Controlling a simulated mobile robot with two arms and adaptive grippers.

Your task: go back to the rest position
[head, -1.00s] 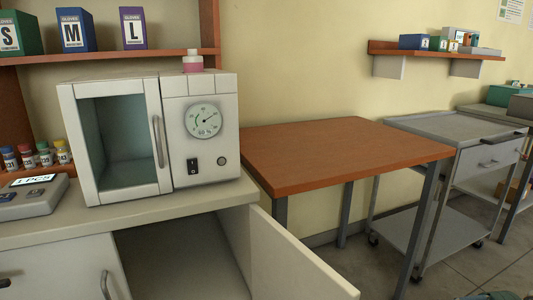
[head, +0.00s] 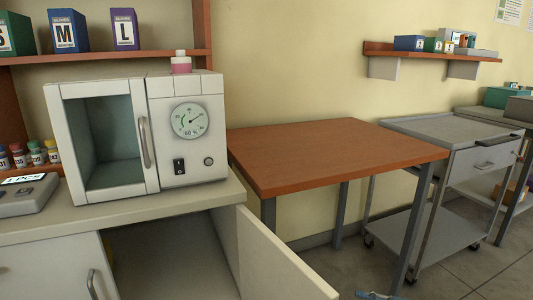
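The task names no object. A small blue and grey part (head: 374,295) shows at the bottom edge in the head view, right of the open cabinet door. It looks like a tip of my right gripper, but most of it is cut off by the frame. I cannot tell whether it is open or holds anything. My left gripper is out of view.
A white incubator (head: 188,150) with a glass door that looks shut stands on the counter (head: 200,198). Below it, a cabinet door (head: 270,265) hangs open towards me. A bare wooden table (head: 330,150) and a grey trolley (head: 440,127) stand to the right.

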